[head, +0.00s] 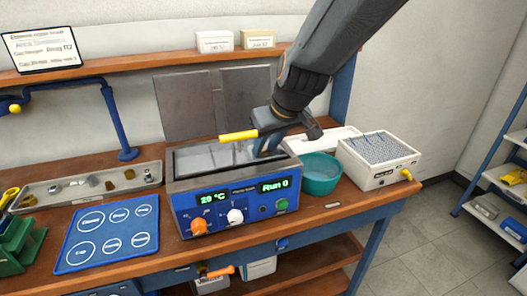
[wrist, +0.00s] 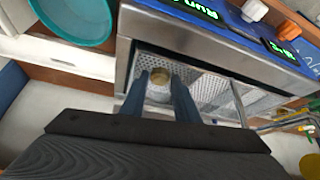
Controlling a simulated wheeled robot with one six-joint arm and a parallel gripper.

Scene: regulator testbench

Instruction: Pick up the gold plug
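A gold, round-topped plug (wrist: 160,77) shows in the wrist view, down inside the metal bath (wrist: 122,62) on its perforated floor. My gripper (wrist: 161,76) has its two blue fingers parted, one on each side of the plug. I cannot tell whether either finger touches it. In the head view my gripper (head: 268,147) reaches down into the right end of the bath (head: 182,180). The plug is hidden there by the bath wall and my gripper.
The bath's blue front has a lit display (head: 274,186) and knobs. A teal bowl (head: 320,172) and a white rack box (head: 378,160) stand to the right. A metal tray (head: 60,198) of small parts and a blue mat (head: 108,232) lie left. A yellow-handled tool (head: 238,136) crosses the bath's back.

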